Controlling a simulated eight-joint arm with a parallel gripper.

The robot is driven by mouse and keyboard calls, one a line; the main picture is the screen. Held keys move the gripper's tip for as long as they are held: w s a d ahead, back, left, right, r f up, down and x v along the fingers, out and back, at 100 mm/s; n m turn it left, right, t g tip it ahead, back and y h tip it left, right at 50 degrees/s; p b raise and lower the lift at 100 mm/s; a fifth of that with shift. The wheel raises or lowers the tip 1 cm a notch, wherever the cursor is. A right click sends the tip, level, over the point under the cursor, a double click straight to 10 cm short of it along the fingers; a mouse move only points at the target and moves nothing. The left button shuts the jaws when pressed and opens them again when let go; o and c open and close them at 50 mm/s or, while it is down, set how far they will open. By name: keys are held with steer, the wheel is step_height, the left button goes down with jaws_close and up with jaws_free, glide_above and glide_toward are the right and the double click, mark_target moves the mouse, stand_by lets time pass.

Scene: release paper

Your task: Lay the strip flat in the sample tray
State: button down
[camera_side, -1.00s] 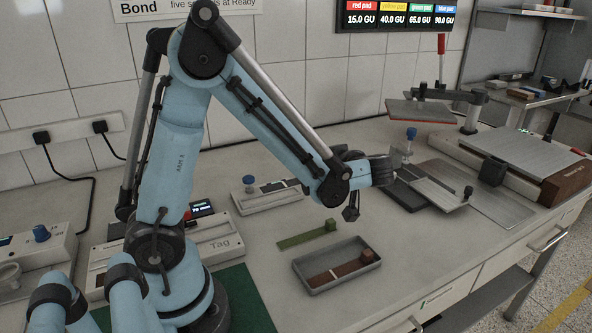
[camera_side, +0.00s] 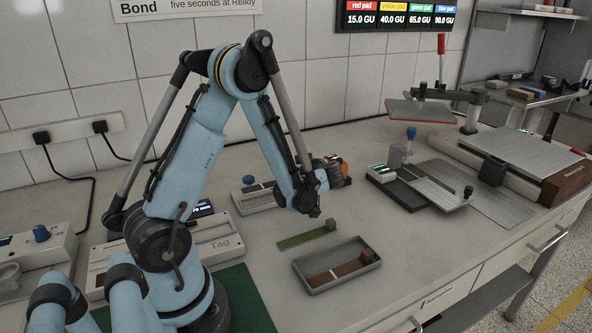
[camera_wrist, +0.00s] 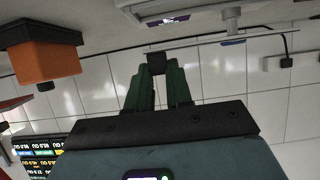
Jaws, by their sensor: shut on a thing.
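The grey sample tray (camera_side: 337,285) sits near the front of the bench and holds a brown strip with a block at its right end (camera_side: 367,256). A green strip (camera_side: 300,239) with a block at its end lies on the bench just behind the tray. My gripper (camera_side: 336,173) is in the air behind and above both. In the wrist view its two dark green fingers (camera_wrist: 164,72) are shut on a small black block (camera_wrist: 157,62). Any strip attached to this block cannot be made out. An orange block with a dark top (camera_wrist: 45,60) shows close to the camera, left of the fingers.
A tester with a blue knob and sliding plate (camera_side: 420,187) stands right of my gripper. A wide grey plate machine (camera_side: 520,155) is farther right. A tag device (camera_side: 215,237) and a smaller unit (camera_side: 255,200) stand to the left. The bench right of the tray is clear.

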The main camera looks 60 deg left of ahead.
steer(key=shift+f, duration=1.8)
steer(key=c, duration=1)
jaws_free()
steer(key=shift+c, duration=0.2)
steer(key=shift+d+f, duration=0.1)
steer(key=shift+d, duration=0.05)
steer(key=s+d+r+m+t+h, duration=0.2)
steer(key=d+r+m+h, duration=0.3)
steer(key=d+m, duration=0.3)
steer(key=s+d+r+m+t+h, duration=0.2)
steer(key=d+r+m+t+h, duration=0.2)
steer(key=d, duration=1.1)
step_height(320, 180, up, 2)
steer(key=m+h, duration=0.2)
steer(key=m, duration=0.2)
steer(key=shift+d+r+m+t+h, duration=0.15)
steer(key=shift+d+m+t+h, duration=0.15)
steer(key=shift+d+m+h, duration=0.1)
steer(key=shift+o, duration=0.6)
steer(key=shift+s+d+r+m+t+h, duration=0.15)
steer(key=shift+d+r+m+t+h, duration=0.2)
steer(key=shift+d+m+h, duration=0.25)
